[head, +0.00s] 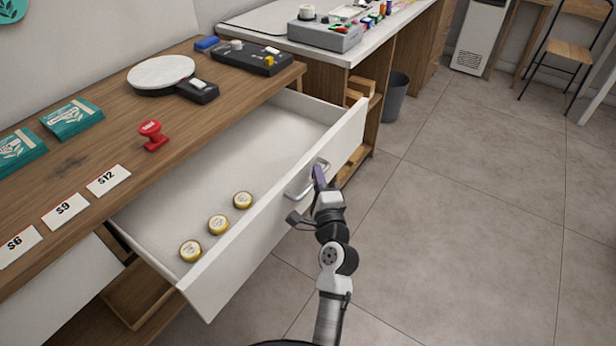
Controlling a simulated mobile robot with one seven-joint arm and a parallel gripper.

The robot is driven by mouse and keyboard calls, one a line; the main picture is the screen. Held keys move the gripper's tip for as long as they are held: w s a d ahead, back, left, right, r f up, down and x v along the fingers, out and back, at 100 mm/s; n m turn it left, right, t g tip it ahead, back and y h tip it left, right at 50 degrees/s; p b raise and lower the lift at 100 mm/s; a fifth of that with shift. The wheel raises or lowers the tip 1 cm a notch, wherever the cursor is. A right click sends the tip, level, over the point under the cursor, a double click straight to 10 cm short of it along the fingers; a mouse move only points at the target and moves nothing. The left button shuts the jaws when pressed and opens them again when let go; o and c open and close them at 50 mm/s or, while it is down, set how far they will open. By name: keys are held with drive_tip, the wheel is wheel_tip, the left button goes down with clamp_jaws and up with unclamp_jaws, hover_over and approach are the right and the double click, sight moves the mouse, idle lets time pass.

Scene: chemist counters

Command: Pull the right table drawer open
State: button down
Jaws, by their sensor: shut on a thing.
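The right table drawer (232,268) is white and stands pulled well out from under the wooden table top (112,130). Its inside shows, with several round gold-rimmed jars (218,224) along the front wall. A pale metal bar handle (297,194) is on the drawer's outer front face. My gripper (319,177) is at the right part of this handle, shut on it. The exact contact of the fingers is partly hidden by my wrist. Another white drawer front (62,293) shows at the lower left.
On the table top are a red stamp (152,136), a round white plate device (160,72), teal packs (72,119) and white labels (108,180). A second counter (345,48) and a grey bin (396,97) stand behind. The tiled floor (460,220) at right is clear.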

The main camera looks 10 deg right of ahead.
drive_tip(key=shift+s+d, duration=0.15)
drive_tip(key=shift+d, duration=0.1)
drive_tip(key=c, duration=1.8)
unclamp_jaws()
drive_tip(key=shift+o, duration=0.2)
drive_tip(key=shift+s, duration=0.1)
